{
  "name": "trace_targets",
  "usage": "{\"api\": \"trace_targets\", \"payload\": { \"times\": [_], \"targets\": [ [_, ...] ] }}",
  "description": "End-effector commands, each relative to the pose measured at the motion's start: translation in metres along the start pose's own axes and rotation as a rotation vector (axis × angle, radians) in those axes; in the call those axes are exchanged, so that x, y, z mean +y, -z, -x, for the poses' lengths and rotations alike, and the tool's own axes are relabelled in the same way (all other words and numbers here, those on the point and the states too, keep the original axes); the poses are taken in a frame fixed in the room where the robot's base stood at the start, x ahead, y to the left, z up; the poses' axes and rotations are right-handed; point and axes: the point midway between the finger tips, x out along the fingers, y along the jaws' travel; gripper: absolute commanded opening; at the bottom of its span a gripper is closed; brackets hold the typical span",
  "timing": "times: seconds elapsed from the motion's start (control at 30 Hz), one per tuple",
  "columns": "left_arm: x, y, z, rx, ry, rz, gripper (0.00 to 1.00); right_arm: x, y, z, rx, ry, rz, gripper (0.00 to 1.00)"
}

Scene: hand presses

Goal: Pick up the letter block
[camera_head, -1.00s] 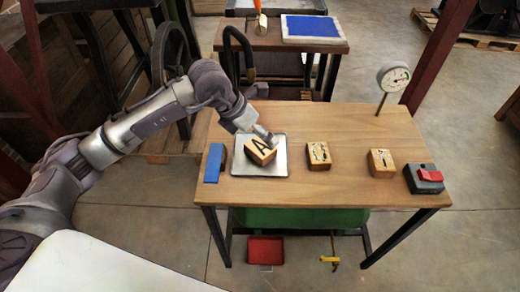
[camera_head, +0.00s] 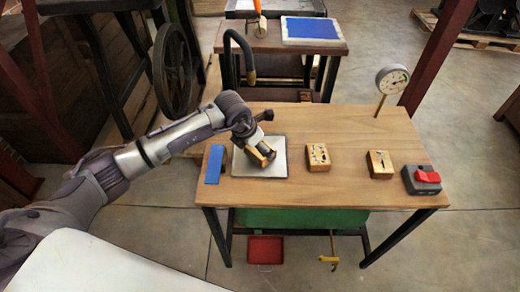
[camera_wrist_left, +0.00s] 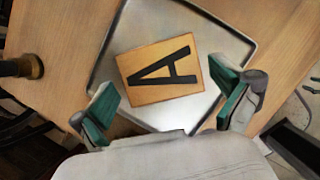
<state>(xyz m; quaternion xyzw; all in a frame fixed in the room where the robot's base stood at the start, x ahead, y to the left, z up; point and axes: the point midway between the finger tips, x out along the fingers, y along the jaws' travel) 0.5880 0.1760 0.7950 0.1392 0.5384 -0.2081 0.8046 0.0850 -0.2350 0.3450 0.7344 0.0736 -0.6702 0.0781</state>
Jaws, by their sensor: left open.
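The letter block is a light wooden block with a black A on its face (camera_wrist_left: 150,82). It lies on a shiny metal tray (camera_wrist_left: 195,22) in the left wrist view. My left gripper (camera_wrist_left: 165,98) is open, its two green-padded fingers apart on either side of the block's near part, with nothing held. In the head view my left gripper (camera_head: 262,153) is over the tray (camera_head: 279,168) and covers most of the block. I cannot tell how far the fingers are above the tray. My right gripper is not in view.
The tray is on a wooden table (camera_head: 340,190). Two wooden blocks with dark marks (camera_head: 318,157) (camera_head: 380,164), a dark box with a red top (camera_head: 421,180) and a dial gauge (camera_head: 391,79) are to the right.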

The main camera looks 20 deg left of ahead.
Motion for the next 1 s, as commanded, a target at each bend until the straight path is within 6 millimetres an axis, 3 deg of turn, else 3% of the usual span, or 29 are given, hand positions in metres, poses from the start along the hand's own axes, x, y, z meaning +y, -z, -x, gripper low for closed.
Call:
{"api": "trace_targets", "payload": {
  "times": [0.17, 0.43, 0.77, 1.0],
  "targets": [
    [0.000, -0.001, -0.019, -0.001, 0.000, 0.001, 1.00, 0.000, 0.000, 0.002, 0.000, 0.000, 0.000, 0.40],
    [0.000, -0.001, -0.021, -0.002, 0.000, -0.001, 0.98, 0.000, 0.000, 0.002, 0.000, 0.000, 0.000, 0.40],
    [0.000, -0.001, -0.021, -0.002, 0.000, 0.000, 0.43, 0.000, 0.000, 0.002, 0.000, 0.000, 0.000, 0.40],
    [0.001, -0.002, -0.019, -0.003, 0.000, 0.000, 0.43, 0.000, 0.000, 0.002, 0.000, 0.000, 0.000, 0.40]
  ]
}}
